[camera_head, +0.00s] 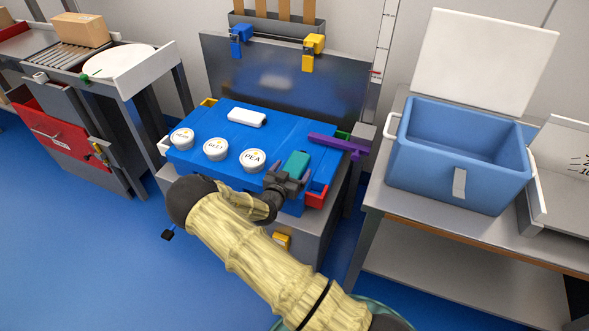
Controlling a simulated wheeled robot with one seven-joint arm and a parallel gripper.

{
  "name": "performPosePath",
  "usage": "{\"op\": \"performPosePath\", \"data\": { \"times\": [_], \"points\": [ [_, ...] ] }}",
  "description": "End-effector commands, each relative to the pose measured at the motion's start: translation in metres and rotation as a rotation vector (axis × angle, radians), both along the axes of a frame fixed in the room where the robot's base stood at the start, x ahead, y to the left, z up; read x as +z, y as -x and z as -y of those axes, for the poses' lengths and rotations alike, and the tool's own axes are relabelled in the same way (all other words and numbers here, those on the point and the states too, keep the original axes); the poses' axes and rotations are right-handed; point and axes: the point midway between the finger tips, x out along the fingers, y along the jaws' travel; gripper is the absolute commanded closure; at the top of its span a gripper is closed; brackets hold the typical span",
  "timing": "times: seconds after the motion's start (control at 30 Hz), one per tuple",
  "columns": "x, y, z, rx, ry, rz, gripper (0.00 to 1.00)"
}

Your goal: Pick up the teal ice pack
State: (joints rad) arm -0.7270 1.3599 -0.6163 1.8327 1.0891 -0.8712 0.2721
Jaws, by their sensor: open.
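The teal ice pack (297,163) lies at the right part of the blue work surface, near the purple bar. My gripper (288,180) is at its near side, with dark fingers close about its lower end. The jaws are open. I cannot tell whether the fingers touch the pack. My arm in its yellow sleeve reaches up from the bottom of the view and hides part of the surface's front edge.
Three labelled white tubs (215,149) and a white block (247,117) stand on the blue surface (205,127). A purple bar (335,144) lies to the right. An open blue cooler (455,160) stands on the right table. A red-fronted bench (62,130) is at left.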

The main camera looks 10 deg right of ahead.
Motion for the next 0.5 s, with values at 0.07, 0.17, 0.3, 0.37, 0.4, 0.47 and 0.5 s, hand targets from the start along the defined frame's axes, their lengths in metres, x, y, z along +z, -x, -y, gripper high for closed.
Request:
{"op": "performPosePath", "data": {
  "times": [0.07, 0.17, 0.3, 0.37, 0.4, 0.47, 0.5],
  "points": [
    [0.0, 0.0002, -0.0001, 0.0, 0.0, 0.0, 0.11],
    [-0.0001, 0.0002, 0.0, 0.0, 0.0, 0.0, 0.11],
    [-0.0001, 0.0002, 0.0, 0.0, 0.0, 0.0, 0.19],
    [-0.0001, 0.0003, 0.0, 0.0, 0.0, 0.0, 0.31],
    [-0.0001, 0.0003, 0.0, 0.0, 0.0, 0.0, 0.38],
    [-0.0001, 0.0003, 0.0001, 0.0, 0.0, 0.0, 0.5],
    [-0.0001, 0.0003, 0.0001, 0.0, 0.0, 0.0, 0.58]
  ]
}}
